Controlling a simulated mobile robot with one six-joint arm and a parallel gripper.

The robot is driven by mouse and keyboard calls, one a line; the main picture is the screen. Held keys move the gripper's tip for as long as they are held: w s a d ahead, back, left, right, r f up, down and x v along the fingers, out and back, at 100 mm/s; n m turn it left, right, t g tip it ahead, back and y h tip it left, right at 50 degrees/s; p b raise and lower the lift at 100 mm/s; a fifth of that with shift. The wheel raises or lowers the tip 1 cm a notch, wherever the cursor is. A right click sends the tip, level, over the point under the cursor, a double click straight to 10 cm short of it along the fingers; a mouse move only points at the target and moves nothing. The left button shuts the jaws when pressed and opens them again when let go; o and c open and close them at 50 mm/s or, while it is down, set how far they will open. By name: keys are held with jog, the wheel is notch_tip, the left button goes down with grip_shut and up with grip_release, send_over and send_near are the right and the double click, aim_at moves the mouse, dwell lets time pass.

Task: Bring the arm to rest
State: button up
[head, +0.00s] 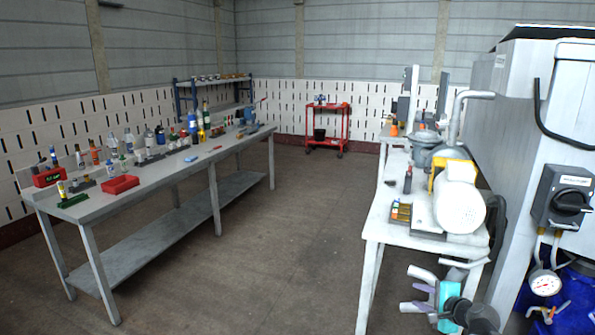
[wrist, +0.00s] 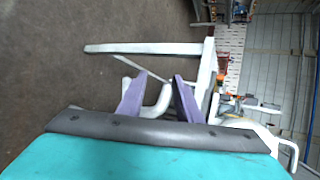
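My gripper (head: 413,289) is low at the bottom right in the head view, beside the front of the right-hand table and below its top. Its body is teal, with purple and pale grey finger parts pointing left. In the wrist view, my gripper (wrist: 160,80) shows two purple fingers standing apart, with no held object visible between them. A pale curved piece shows behind the gap. Most of my arm is out of the picture.
The pale right-hand table (head: 385,215) bears a white motor (head: 459,205) and a small box of coloured items (head: 401,212). A grey cabinet (head: 520,110) stands close on the right. A long workbench (head: 150,185) with bottles is at left. The floor between (head: 290,240) is clear.

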jog(key=s+a+f+n+g+y+p, duration=0.1)
jog(key=s+a+f+n+g, duration=0.1)
jog(key=a+f, duration=0.55)
jog(key=s+a+f+n+g+y+p, duration=0.1)
jog(key=s+a+f+g, duration=0.15)
jog(key=a+f, duration=0.5)
jog(key=s+a+f+n+g+p, duration=0.2)
jog(key=s+a+f+n+g, duration=0.25)
jog(key=s+a+f, duration=0.65)
jog(key=s+f+n+g+h+p, duration=0.1)
jog(key=s+f+n+g, duration=0.15)
jog(key=s+f, duration=0.4)
jog(key=s+f+n+g+h, duration=0.1)
jog(key=s+f+n+g, duration=0.2)
jog(key=s, duration=0.7)
jog(key=s+d+f+n+g+h, duration=0.2)
jog(key=s+d+n, duration=0.2)
jog(key=s, duration=0.5)
jog(key=shift+d+n+g+h, duration=0.35)
jog(key=shift+d+n+h, duration=0.05)
jog(key=shift+d, duration=0.25)
